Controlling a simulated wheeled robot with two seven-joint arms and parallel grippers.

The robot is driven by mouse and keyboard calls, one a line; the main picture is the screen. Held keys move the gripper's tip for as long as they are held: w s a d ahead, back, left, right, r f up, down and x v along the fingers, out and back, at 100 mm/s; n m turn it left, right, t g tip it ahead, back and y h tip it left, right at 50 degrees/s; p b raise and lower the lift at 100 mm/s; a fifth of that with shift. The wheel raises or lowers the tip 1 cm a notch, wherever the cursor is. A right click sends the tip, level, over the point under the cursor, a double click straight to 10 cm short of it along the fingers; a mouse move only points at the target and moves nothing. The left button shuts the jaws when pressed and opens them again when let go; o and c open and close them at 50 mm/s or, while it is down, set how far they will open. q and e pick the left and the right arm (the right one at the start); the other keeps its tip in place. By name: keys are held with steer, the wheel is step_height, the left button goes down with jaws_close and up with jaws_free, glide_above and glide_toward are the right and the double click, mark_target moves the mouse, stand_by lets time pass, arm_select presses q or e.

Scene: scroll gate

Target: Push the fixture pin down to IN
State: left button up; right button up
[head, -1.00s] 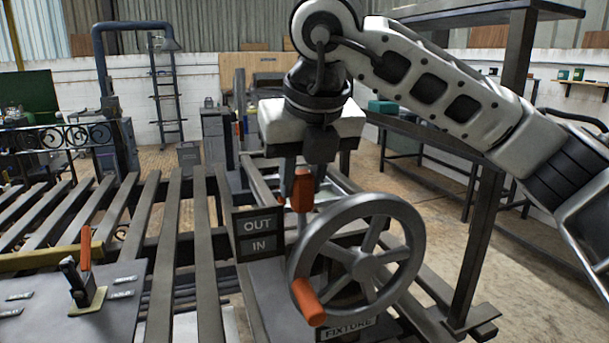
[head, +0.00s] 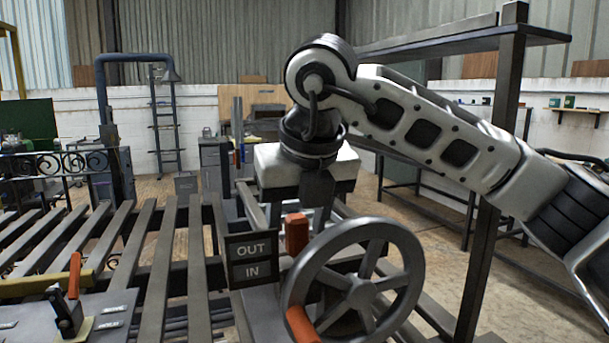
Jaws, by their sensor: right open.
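The orange-red fixture pin (head: 297,233) stands upright beside the OUT/IN sign plate (head: 252,260), behind the grey handwheel (head: 362,292). The pin's lower part is hidden by the wheel. My left gripper does not show.
The handwheel has an orange handle (head: 302,325) in front of the pin. A slatted steel bench (head: 150,250) lies left, with an orange-handled clamp (head: 70,300) on a plate. A dark post (head: 485,230) stands at right, near my right arm.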

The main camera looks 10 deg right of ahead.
steer(key=v, duration=1.5)
